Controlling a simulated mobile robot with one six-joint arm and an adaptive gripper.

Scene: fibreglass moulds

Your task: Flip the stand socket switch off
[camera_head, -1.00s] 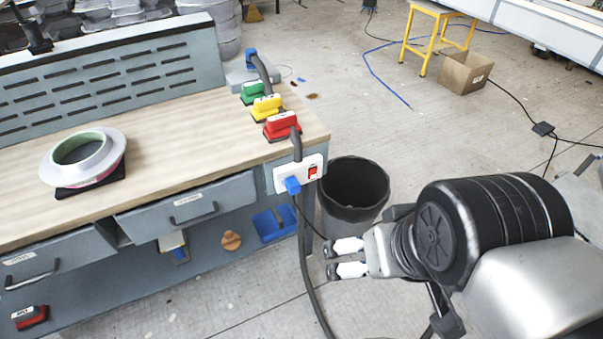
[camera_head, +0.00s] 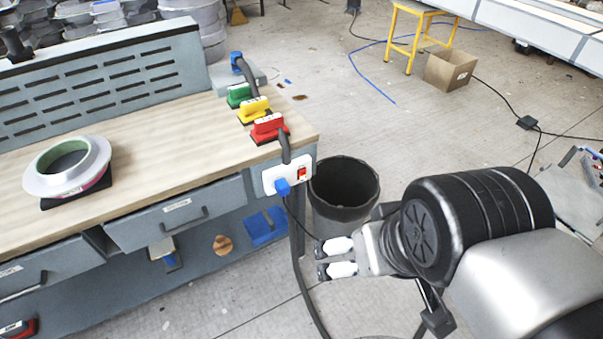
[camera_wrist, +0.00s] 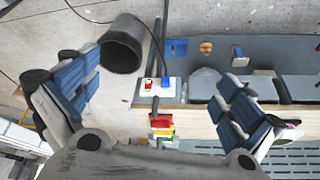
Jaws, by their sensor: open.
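The stand socket is a white plate (camera_head: 272,179) on the end of the workbench, with a blue plug (camera_head: 282,187) in it. Its red switch (camera_head: 302,174) sits at the plate's right side. In the wrist view the red switch (camera_wrist: 148,84) shows beside the blue plug (camera_wrist: 166,83), between my fingers. My gripper (camera_head: 322,259) is open and empty, below and right of the socket and apart from it. In the wrist view my gripper (camera_wrist: 160,98) has its two blue-padded fingers spread wide. The switch's exact tilt is too small to tell.
A black bin (camera_head: 343,190) stands close right of the bench. Red (camera_head: 269,128), yellow (camera_head: 254,110) and green (camera_head: 238,95) blocks stand on the bench (camera_head: 150,140). A dark cable hangs from the socket. A yellow stool (camera_head: 420,40) and cardboard box (camera_head: 450,70) stand farther back.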

